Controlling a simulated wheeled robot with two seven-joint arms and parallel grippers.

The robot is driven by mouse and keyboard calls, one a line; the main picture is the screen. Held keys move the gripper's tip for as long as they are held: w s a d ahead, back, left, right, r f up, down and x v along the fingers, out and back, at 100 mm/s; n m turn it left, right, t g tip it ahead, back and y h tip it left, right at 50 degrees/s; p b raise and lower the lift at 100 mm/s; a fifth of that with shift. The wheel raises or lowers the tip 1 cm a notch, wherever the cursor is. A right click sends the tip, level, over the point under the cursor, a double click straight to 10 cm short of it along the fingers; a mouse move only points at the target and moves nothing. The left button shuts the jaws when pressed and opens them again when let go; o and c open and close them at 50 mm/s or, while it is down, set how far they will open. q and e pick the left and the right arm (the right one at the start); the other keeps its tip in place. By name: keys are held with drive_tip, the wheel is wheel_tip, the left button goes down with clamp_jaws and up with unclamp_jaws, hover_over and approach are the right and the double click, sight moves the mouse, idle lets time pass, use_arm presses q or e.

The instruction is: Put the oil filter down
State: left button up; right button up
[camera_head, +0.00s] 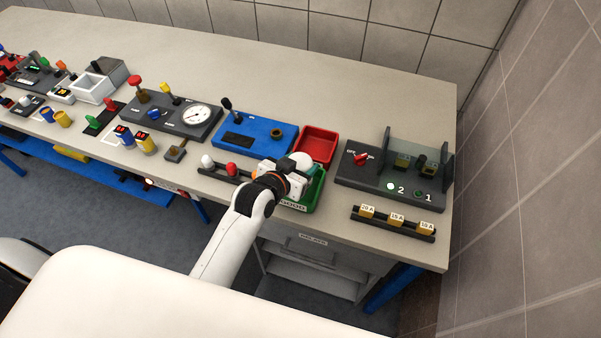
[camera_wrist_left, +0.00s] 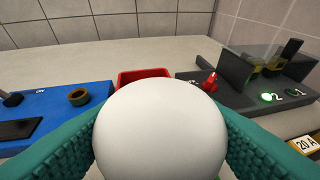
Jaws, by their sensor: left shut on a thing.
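The oil filter, a white rounded body, fills the lower middle of the left wrist view (camera_wrist_left: 160,128). In the head view its white top (camera_head: 301,160) shows just beyond my left gripper (camera_head: 290,170). My left gripper is shut on it, with a green textured finger on each side. The gripper and filter are over or in a green tray (camera_head: 314,190) near the table's front edge. The gripper covers most of this tray, and I cannot tell whether the filter touches its floor. My right gripper is not in view.
An empty red tray (camera_head: 318,146) sits just behind. A blue plate with a ring (camera_head: 254,134) is to the left. A dark switch panel (camera_head: 385,182) and a rack of labelled fuses (camera_head: 393,222) are on the right. A small rack with white and red knobs (camera_head: 226,174) is close left.

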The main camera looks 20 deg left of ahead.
use_arm(q)
drive_tip(key=f, duration=0.4)
drive_tip(key=shift+w+f+p, duration=0.25)
drive_tip(key=shift+w+p, duration=0.05)
drive_tip(key=shift+w, duration=0.1)
drive_tip(key=shift+f, duration=0.35)
drive_tip(key=shift+s, duration=0.2)
drive_tip(key=shift+f, duration=0.1)
drive_tip(key=o, duration=1.1)
drive_tip(key=shift+f, duration=0.1)
